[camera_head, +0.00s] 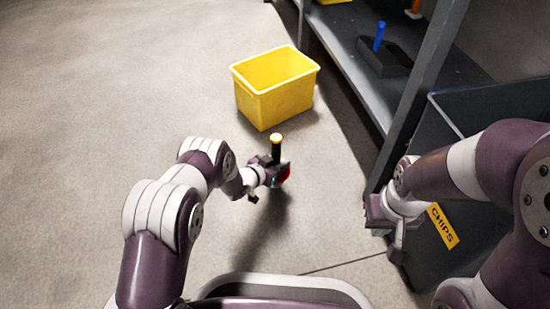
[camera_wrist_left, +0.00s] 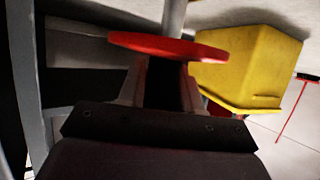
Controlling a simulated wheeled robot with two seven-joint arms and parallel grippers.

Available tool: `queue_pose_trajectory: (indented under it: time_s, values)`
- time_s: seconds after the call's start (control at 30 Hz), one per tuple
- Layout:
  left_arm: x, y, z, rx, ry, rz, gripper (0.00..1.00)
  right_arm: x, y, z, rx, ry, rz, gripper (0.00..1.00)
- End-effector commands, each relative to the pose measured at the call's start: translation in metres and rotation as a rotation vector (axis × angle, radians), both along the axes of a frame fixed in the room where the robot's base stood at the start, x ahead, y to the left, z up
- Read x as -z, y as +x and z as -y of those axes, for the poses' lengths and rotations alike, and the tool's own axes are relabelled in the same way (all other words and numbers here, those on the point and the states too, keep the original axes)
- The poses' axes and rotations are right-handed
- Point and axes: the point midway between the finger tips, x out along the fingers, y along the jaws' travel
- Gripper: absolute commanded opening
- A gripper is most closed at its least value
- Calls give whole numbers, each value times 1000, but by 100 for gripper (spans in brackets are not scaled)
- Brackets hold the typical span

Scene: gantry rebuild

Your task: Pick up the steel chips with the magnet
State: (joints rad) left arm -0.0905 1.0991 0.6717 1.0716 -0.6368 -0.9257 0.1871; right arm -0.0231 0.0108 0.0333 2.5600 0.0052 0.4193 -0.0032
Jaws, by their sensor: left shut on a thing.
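My left gripper (camera_head: 272,176) is shut on the magnet tool (camera_head: 277,150), which has an upright dark handle with a yellow top and a red part low beside the jaws. It is held above the floor, in front of the yellow bin. In the left wrist view the tool's red disc (camera_wrist_left: 168,47) lies just past the fingers (camera_wrist_left: 163,85), with a grey rod above it. My right gripper (camera_head: 388,222) hangs beside the dark container labelled CHIPS (camera_head: 442,226); its jaw gap is not clear. I see no steel chips; the container's inside is largely hidden by my right arm.
A yellow bin (camera_head: 273,93) stands on the floor beyond my left gripper and also shows in the left wrist view (camera_wrist_left: 250,65). A grey shelf rack (camera_head: 420,85) stands at the right, with a blue-handled dark item (camera_head: 382,50) on it. The floor at left is clear.

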Motion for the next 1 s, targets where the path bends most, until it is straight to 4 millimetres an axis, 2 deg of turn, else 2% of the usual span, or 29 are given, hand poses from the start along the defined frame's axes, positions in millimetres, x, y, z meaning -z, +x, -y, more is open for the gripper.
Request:
queue_pose_trajectory:
  time_s: [0.1, 0.37, 0.77, 1.0]
  values:
    - [-3, -5, 7, 0, 0, 2, 0, -6, 0, 0, 0, 0, 0, 0]
    - [-1, -6, 7, -1, -1, 3, 0, -4, 0, 0, 0, 0, 0, 0]
    - [18, -5, 7, 0, 0, 4, 0, 12, 0, 0, 0, 0, 0, 0]
    - [18, -5, 7, 0, 0, 4, 0, 12, 0, 0, 0, 0, 0, 0]
